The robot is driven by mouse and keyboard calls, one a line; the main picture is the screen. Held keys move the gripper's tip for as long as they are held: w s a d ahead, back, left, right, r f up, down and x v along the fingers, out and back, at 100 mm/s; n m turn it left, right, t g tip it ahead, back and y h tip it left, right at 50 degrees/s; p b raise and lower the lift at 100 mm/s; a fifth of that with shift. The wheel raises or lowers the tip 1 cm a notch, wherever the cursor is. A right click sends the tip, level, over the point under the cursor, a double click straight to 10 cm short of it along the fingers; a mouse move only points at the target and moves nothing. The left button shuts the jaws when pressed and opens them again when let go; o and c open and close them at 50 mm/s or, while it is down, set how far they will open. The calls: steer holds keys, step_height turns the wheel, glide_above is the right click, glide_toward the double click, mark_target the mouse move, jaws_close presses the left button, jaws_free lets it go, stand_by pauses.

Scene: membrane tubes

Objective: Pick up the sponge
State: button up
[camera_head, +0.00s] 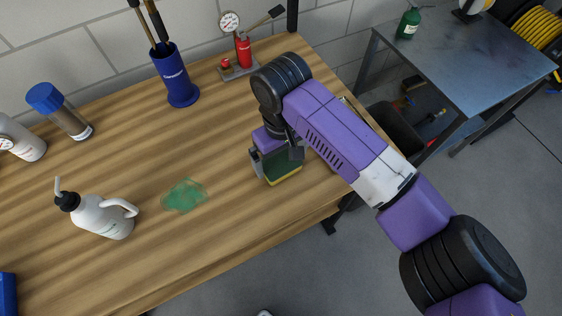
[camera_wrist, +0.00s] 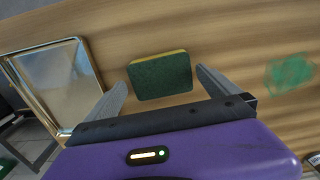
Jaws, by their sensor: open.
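The sponge (camera_head: 284,166) is a block with a dark green face and a yellow layer. It lies on the wooden table under my gripper (camera_head: 276,168) in the head view, partly hidden by it. In the wrist view the sponge (camera_wrist: 161,75) sits between and a little beyond the tips of the two grey fingers of my gripper (camera_wrist: 160,85). The fingers are spread wide, with a gap on each side of the sponge. Nothing is held.
A green stain (camera_head: 184,195) marks the table (camera_head: 190,250) left of the sponge. A white jug (camera_head: 103,216), a blue-capped tube (camera_head: 60,110), a blue holder (camera_head: 175,75) and a red gauge device (camera_head: 243,52) stand around. A metal-framed tray (camera_wrist: 55,80) lies left in the wrist view.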

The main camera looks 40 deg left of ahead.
mark_target(281, 163)
steer(key=shift+a+f, duration=0.1)
steer(key=shift+f, duration=0.85)
steer(key=c, duration=1.1)
steer(key=shift+c, duration=0.2)
steer(key=shift+r, duration=0.1)
step_height(281, 163, up, 20)
